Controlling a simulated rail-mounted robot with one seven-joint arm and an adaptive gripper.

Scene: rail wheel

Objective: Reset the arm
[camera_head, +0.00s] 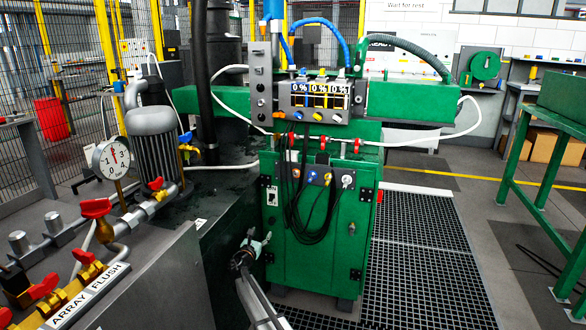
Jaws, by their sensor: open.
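My gripper (257,240) shows low in the middle of the head view, in front of the lower left side of the green cabinet (310,225). It is small in the picture. Its fingers are apart and I see nothing held between them. My arm (261,302) runs up to it from the bottom edge. Whether the gripper touches the cabinet cannot be told from this view.
At the left stand pipes with red-handled valves (97,208), a pressure gauge (112,158) and a grey motor (154,150). A panel with three displays (318,96) tops the cabinet. Black cables (303,225) hang on its front. A floor grating (425,270) lies clear at right, before a green table (545,180).

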